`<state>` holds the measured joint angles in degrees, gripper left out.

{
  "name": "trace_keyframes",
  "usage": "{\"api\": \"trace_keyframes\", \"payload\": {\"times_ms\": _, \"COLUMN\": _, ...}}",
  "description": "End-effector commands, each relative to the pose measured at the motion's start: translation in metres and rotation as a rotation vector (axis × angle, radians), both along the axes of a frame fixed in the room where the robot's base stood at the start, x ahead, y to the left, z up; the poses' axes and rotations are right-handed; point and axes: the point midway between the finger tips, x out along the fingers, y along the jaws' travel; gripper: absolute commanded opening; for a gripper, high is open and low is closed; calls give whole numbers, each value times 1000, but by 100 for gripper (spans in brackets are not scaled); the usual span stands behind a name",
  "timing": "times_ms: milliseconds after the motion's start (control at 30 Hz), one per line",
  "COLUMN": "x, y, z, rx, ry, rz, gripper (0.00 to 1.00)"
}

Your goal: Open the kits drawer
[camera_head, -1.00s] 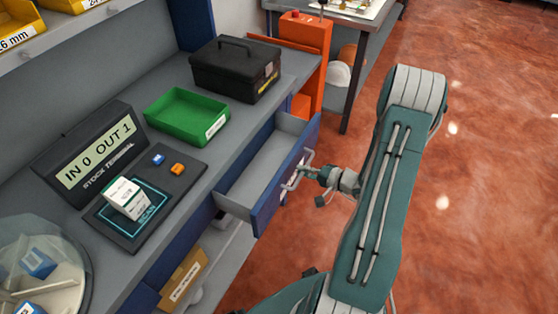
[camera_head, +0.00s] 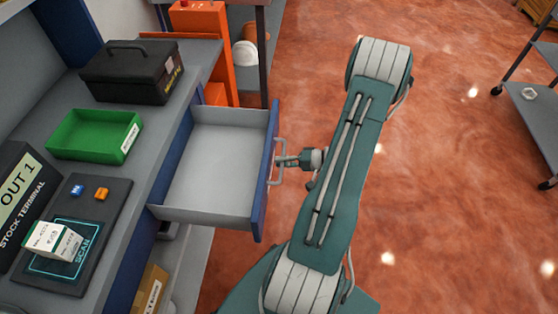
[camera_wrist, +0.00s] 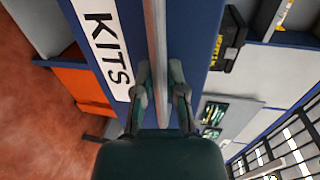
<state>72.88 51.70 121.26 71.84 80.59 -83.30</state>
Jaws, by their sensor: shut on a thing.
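The kits drawer (camera_head: 213,160) is pulled out from under the grey workbench, and its grey inside looks empty. Its blue front, labelled KITS in the wrist view (camera_wrist: 107,48), faces right toward my arm. A grey bar handle (camera_head: 277,165) is on that front; it also crosses the wrist view (camera_wrist: 157,35) from top to centre. My gripper (camera_head: 283,162) is at the handle, and in the wrist view its two fingers (camera_wrist: 161,85) are shut on either side of the bar.
On the bench are a green tray (camera_head: 75,139), a black toolbox (camera_head: 130,75), and a stock terminal (camera_head: 18,200) with a small white box (camera_head: 52,241) on its scan pad. A cardboard box (camera_head: 150,290) sits on the shelf below. An orange cabinet (camera_head: 205,35) stands behind. Floor to the right is clear up to a grey cart (camera_head: 535,110).

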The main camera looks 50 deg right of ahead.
Motion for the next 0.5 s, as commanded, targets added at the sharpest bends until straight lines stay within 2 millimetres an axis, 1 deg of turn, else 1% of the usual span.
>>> {"api": "trace_keyframes", "payload": {"times_ms": 33, "x": -1, "y": 2, "z": -4, "rx": 1, "ry": 10, "rz": 3, "gripper": 0}}
{"api": "trace_keyframes", "payload": {"times_ms": 133, "x": -1, "y": 2, "z": -4, "rx": 1, "ry": 10, "rz": 3, "gripper": 0}}
{"api": "trace_keyframes", "payload": {"times_ms": 167, "x": -1, "y": 2, "z": -4, "rx": 1, "ry": 10, "rz": 3, "gripper": 24}}
{"api": "trace_keyframes", "payload": {"times_ms": 200, "x": -1, "y": 2, "z": -3, "rx": 2, "ry": 10, "rz": 3, "gripper": 42}}
{"api": "trace_keyframes", "payload": {"times_ms": 233, "x": -1, "y": 2, "z": -3, "rx": 2, "ry": 10, "rz": 3, "gripper": 51}}
{"api": "trace_keyframes", "payload": {"times_ms": 500, "x": 0, "y": 1, "z": -2, "rx": -1, "ry": 5, "rz": 1, "gripper": 51}}
